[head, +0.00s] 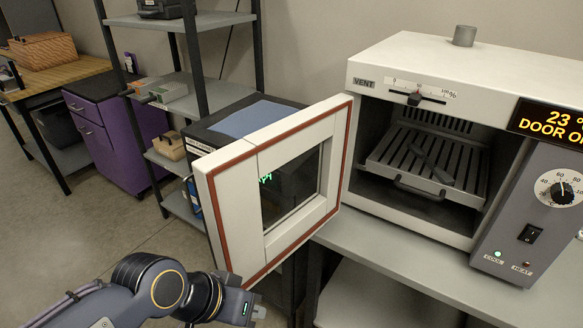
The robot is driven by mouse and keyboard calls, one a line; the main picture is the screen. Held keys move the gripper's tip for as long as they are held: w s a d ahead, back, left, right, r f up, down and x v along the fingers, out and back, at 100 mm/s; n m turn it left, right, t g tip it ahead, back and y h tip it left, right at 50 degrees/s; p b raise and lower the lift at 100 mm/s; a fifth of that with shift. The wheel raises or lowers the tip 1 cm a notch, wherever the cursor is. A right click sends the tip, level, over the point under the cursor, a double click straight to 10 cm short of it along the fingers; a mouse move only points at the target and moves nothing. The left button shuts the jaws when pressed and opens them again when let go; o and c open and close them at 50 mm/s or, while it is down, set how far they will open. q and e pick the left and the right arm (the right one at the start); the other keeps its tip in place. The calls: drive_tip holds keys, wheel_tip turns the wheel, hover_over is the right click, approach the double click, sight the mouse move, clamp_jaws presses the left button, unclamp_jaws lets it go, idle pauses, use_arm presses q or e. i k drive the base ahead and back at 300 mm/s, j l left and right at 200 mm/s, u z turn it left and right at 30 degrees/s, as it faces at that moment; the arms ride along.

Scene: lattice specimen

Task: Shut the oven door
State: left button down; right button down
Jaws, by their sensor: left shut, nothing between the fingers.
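The oven (400,62) is a white box with a grey control panel on its right. Its door (226,195) stands wide open, swung out to the left from the oven's left side. The door has a pale frame, a reddish seal and a dark window. The oven chamber shows a slatted rack (398,170) with a dark bar-like piece on it. My left gripper (258,312) is at the bottom, just below the door's lower edge in the picture. It is shut and empty. I cannot tell whether it touches the door. My right gripper is not in view.
The oven stands on a grey bench (400,262). A display (548,122) on the panel reads "23" and "DOOR O…", cut off at the edge. Behind the door are a grey shelf rack (190,22) and a purple cabinet (100,130). Floor is free at left.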

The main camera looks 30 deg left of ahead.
sight(227, 179)
drive_tip(key=k+j+z, duration=0.1)
drive_tip(key=j+z, duration=0.2)
drive_tip(key=j, duration=0.15)
drive_tip(key=k+j+z, duration=0.1)
drive_tip(key=j+z, duration=0.2)
drive_tip(key=j, duration=0.15)
drive_tip(key=k+j+z, duration=0.3)
drive_tip(key=i+j+z, duration=0.1)
drive_tip(key=j, duration=0.45)
drive_tip(key=i+j+z, duration=0.1)
drive_tip(key=j, duration=0.45)
drive_tip(key=i+j+z, duration=0.15)
drive_tip(key=j, duration=0.45)
drive_tip(key=k+u, duration=0.2)
drive_tip(key=k, duration=0.3)
drive_tip(key=k+j+u, duration=0.15)
drive_tip(key=k, duration=0.3)
